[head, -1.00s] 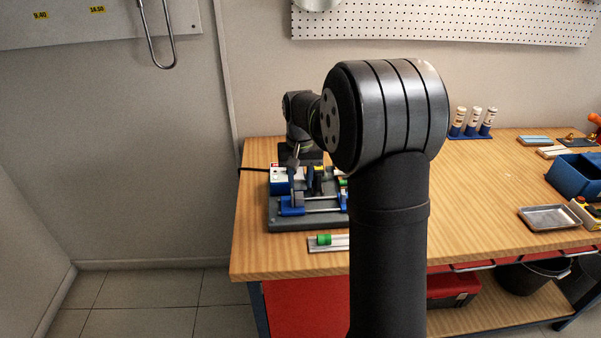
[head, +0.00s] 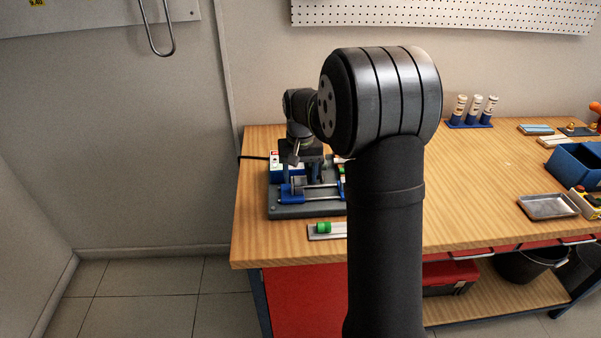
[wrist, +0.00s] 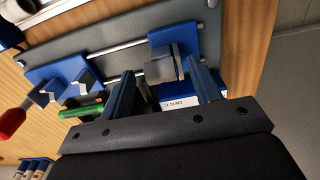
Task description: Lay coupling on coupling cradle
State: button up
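My gripper (wrist: 163,68) points down over the bench fixture in the wrist view, its two fingers apart. A grey, roughly cylindrical piece (wrist: 160,70) shows between and beyond the fingertips, at a blue clamp block (wrist: 172,36); I cannot tell whether this is the coupling, or whether a finger touches it. In the head view, a green cylindrical piece (head: 323,228) lies on a small pale holder (head: 317,237) in front of the fixture. I cannot tell for sure which part is the coupling cradle.
The grey fixture base (head: 283,211) has metal rods and a second blue block (wrist: 62,72). Red (wrist: 12,120) and green (wrist: 85,110) handles stick out near it. A metal tray (head: 548,206) and a blue bin (head: 572,163) stand at the right. The middle bench is clear.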

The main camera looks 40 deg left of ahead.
notch_tip(320, 180, up, 17)
jog(key=shift+r, duration=0.2)
dwell(0.5)
notch_tip(320, 180, down, 17)
jog(key=shift+f, duration=0.2)
jog(key=shift+r, duration=0.4)
dwell(0.3)
